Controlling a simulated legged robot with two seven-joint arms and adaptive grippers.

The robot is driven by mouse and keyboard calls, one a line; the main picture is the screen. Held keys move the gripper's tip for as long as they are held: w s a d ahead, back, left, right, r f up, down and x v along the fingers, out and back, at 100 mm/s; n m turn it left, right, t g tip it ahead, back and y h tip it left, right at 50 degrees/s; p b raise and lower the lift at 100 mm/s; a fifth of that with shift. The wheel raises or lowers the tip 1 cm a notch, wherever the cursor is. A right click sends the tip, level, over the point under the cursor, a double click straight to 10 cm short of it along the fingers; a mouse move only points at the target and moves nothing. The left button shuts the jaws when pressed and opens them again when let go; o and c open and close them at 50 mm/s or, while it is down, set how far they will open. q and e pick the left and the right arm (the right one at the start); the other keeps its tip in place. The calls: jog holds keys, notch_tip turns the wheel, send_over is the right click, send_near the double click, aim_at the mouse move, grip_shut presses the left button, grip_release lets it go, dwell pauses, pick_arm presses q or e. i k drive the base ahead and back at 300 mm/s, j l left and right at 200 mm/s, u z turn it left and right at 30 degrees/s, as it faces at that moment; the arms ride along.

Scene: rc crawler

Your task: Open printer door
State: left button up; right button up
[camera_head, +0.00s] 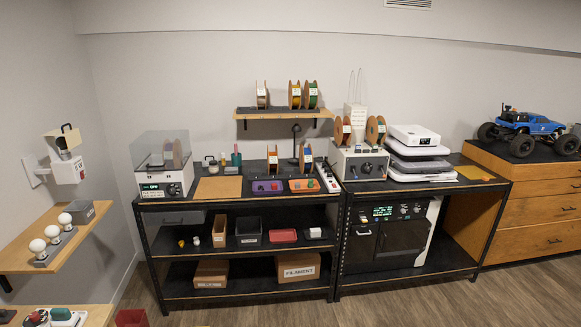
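A white and black machine (432,225) stands on the lower shelf of the right workbench. It has dark front panels (388,243), with a pale handle at the upper left, and they appear closed. A green-lit display (382,211) and knobs sit above the panels. A second machine (166,188), with a clear cover and a small green display, stands on the left end of the workbench. A spool shows through its cover. No label tells me which one is the printer. Neither of my grippers is in view.
A wood shelf with several bulbs (53,231) juts out at left. Filament spools stand on the wall shelf (284,114) and bench tops. A wooden drawer cabinet (533,207) at right carries a blue truck (528,123). The floor (450,302) before the right bench is clear.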

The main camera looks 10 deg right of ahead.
aim_at(409, 237)
jog(key=i+l+z, duration=0.1)
jog(key=i+z, duration=0.3)
jog(key=i, duration=0.15)
jog(key=i+j+z, duration=0.1)
jog(key=i+z, duration=0.25)
jog(key=i, duration=0.2)
jog(key=i+j+z, duration=0.25)
jog(key=i+z, duration=0.15)
jog(key=i, duration=0.15)
